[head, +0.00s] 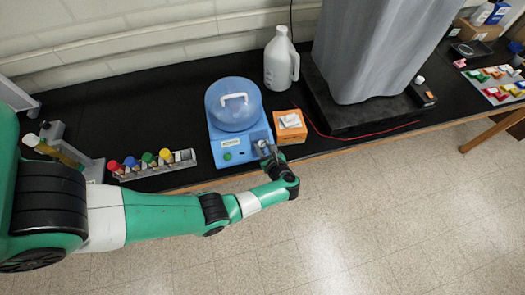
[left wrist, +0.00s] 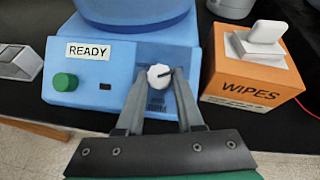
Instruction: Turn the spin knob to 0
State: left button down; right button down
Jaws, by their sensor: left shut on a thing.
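The spin knob (left wrist: 159,76) is a small white dial with a dark pointer line, on the front panel of the blue centrifuge (head: 236,118). In the left wrist view the pointer line points to the right and slightly up. My left gripper (left wrist: 158,84) has its two fingers on either side of the knob and is shut on it. In the head view my left gripper (head: 265,148) is at the right part of the centrifuge's front, where it hides most of the knob. The dial markings are too small to read. My right gripper is not in view.
A green button (left wrist: 65,82) and a "READY" label (left wrist: 88,51) are left of the knob. An orange wipes box (left wrist: 250,75) stands close on the right. A rack of capped tubes (head: 152,164) is to the left, and a white jug (head: 281,62) stands behind.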

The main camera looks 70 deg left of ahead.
pick_arm(q)
jog(key=shift+r+n+g+b, duration=0.1)
jog(key=shift+n+g+b, duration=0.2)
jog(key=shift+n+b, duration=0.25)
jog(key=c, duration=0.5)
grip_release()
jog(key=shift+a, duration=0.1)
jog(key=shift+c, duration=0.2)
jog(key=v, duration=1.1)
jog(key=shift+d+r, duration=0.2)
jog(key=shift+d, duration=0.05)
